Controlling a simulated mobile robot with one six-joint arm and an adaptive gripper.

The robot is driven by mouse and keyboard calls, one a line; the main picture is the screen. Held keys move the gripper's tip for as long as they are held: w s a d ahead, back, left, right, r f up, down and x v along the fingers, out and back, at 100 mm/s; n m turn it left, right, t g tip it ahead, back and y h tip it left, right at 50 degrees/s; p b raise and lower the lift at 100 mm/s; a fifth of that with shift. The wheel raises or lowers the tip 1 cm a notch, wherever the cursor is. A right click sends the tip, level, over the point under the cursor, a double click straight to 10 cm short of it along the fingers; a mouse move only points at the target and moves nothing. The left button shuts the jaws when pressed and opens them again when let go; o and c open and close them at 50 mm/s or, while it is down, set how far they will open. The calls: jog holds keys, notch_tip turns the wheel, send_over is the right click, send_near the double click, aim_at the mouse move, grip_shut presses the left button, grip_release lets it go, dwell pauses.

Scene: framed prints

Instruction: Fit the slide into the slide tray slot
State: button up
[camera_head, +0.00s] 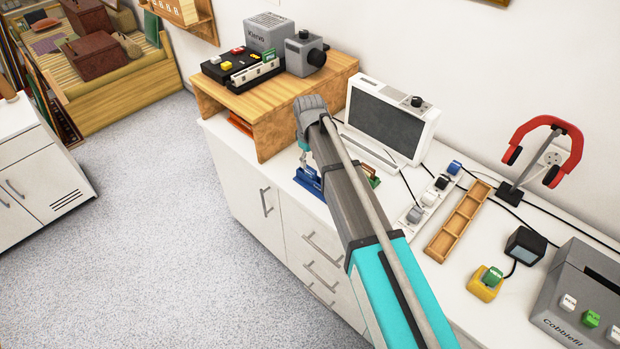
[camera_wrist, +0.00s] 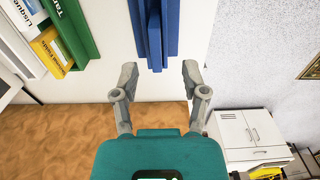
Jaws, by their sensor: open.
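My gripper (camera_wrist: 159,74) is open in the wrist view, its two grey fingers apart and empty. A blue upright piece (camera_wrist: 155,30) shows in line with the gap between the fingertips; I cannot tell how far off it is. In the head view a blue piece (camera_head: 308,180) stands on the white counter, partly hidden by my arm. A white slotted strip (camera_head: 255,72), perhaps the slide tray, lies along the black unit on the wooden stand, with a small green piece (camera_head: 269,57) at it. I cannot tell for certain which piece is the slide.
The grey projector (camera_head: 268,32) and a grey box with a lens (camera_head: 305,54) stand on the wooden stand (camera_head: 275,98). A white-framed screen (camera_head: 390,118), a power strip (camera_head: 428,200), a wooden tray (camera_head: 458,222) and red headphones (camera_head: 545,135) are to the right. Floor is clear at left.

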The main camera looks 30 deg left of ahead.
aim_at(310, 168)
jog(key=shift+f, duration=0.3)
jog(key=f+b, duration=0.5)
jog(key=shift+w, duration=0.25)
dwell(0.4)
dwell(0.5)
grip_shut()
